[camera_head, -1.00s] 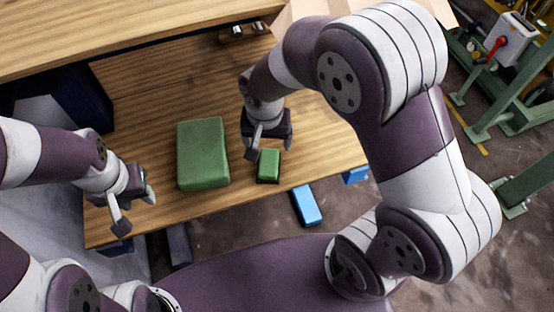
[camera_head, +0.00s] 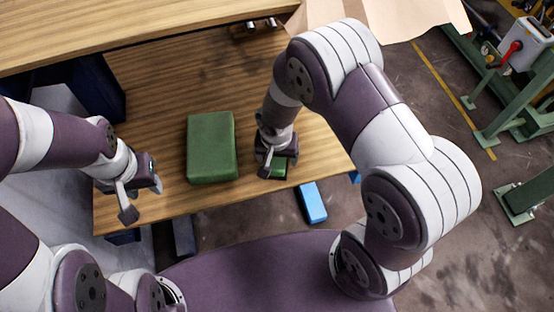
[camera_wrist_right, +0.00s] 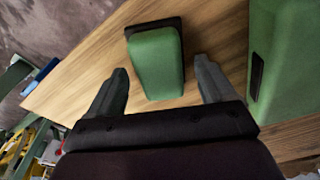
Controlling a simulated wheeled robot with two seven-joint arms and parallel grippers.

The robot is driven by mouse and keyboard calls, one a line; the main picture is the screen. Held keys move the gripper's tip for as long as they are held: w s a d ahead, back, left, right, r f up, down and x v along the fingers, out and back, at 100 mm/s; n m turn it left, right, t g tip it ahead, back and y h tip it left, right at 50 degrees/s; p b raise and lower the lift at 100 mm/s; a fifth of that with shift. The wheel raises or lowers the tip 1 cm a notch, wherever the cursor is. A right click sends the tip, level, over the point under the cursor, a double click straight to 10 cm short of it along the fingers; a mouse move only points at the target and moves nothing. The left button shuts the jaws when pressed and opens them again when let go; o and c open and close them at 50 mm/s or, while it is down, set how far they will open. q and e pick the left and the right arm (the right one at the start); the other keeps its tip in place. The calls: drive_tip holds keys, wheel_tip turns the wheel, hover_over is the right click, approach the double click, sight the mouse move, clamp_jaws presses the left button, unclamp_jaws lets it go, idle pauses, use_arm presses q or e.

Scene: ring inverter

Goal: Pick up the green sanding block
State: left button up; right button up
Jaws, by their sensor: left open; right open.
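The small green sanding block (camera_wrist_right: 157,64) with a dark base lies on the wooden table. In the right wrist view it is between the two open fingers of my right gripper (camera_wrist_right: 162,85), with a gap on each side. In the head view my right gripper (camera_head: 271,168) is over the block (camera_head: 279,168) and hides most of it. My left gripper (camera_head: 143,195) is open and empty near the table's left front corner.
A larger green block (camera_head: 212,147) lies on the table (camera_head: 160,112) just left of my right gripper; it also shows in the right wrist view (camera_wrist_right: 290,70). A blue object (camera_head: 313,202) is beyond the table's front edge. A raised wooden shelf (camera_head: 120,30) is at the back.

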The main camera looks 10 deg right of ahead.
drive_tip(key=shift+f+b, duration=0.25)
drive_tip(key=shift+b, duration=0.05)
drive_tip(key=c, duration=1.3)
drive_tip(key=shift+r+p, duration=0.5)
drive_tip(key=shift+p, duration=0.05)
drive_tip(key=shift+w+r+b, duration=0.1)
drive_tip(key=shift+r+b, duration=0.2)
wheel_tip(320, 180, up, 3)
drive_tip(key=shift+r, duration=0.15)
drive_tip(key=w+d+r+b, duration=0.1)
drive_tip(key=d+r, duration=0.5)
drive_tip(key=d, duration=0.5)
drive_tip(key=shift+w+d+r, duration=0.2)
drive_tip(key=shift+d+r, duration=0.1)
drive_tip(key=shift+r, duration=0.05)
